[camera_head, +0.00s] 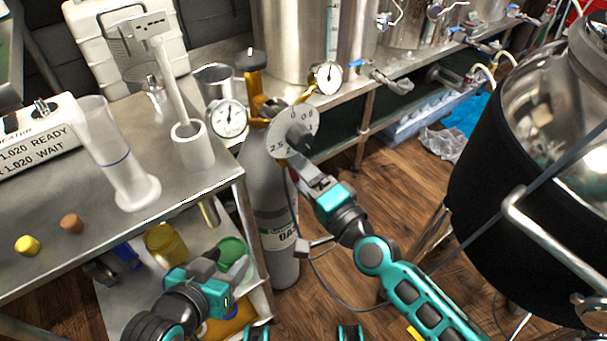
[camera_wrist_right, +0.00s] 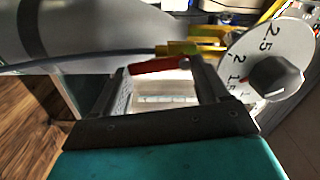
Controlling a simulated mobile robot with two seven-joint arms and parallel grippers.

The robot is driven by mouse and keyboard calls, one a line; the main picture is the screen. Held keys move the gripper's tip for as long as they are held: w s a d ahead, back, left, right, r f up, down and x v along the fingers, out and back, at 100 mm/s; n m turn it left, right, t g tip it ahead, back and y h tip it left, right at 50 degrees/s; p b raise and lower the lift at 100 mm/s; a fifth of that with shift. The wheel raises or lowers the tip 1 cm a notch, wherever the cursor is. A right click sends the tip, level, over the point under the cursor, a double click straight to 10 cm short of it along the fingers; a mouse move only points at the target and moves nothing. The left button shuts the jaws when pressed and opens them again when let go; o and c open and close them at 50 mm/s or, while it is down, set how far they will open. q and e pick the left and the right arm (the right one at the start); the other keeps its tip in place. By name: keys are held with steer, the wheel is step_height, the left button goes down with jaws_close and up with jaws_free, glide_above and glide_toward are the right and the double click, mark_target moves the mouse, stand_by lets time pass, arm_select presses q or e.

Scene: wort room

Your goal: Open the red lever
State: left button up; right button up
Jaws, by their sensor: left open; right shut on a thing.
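The red lever (camera_wrist_right: 157,66) shows in the right wrist view as a short red bar beside a yellow fitting (camera_wrist_right: 190,48). It lies between the fingertips of my right gripper (camera_wrist_right: 162,78), which is shut on it. In the head view my right gripper (camera_head: 299,170) is at the gas cylinder's valve, just below the round dial (camera_head: 293,131). The lever is hidden there. The dial, with a dark knob, also shows in the wrist view (camera_wrist_right: 252,50). My left gripper (camera_head: 226,268) is open and empty in front of the lower shelf, apart from the valve.
The grey gas cylinder (camera_head: 268,220) stands beside the steel table (camera_head: 190,205). Two pressure gauges (camera_head: 228,118) (camera_head: 326,77) sit by its top. A thin hose (camera_head: 312,265) hangs near my right arm. A large dark kettle (camera_head: 500,190) stands at right. Wooden floor is open between.

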steer(key=o, duration=1.1)
steer(key=shift+c, duration=0.2)
steer(key=v, duration=1.3)
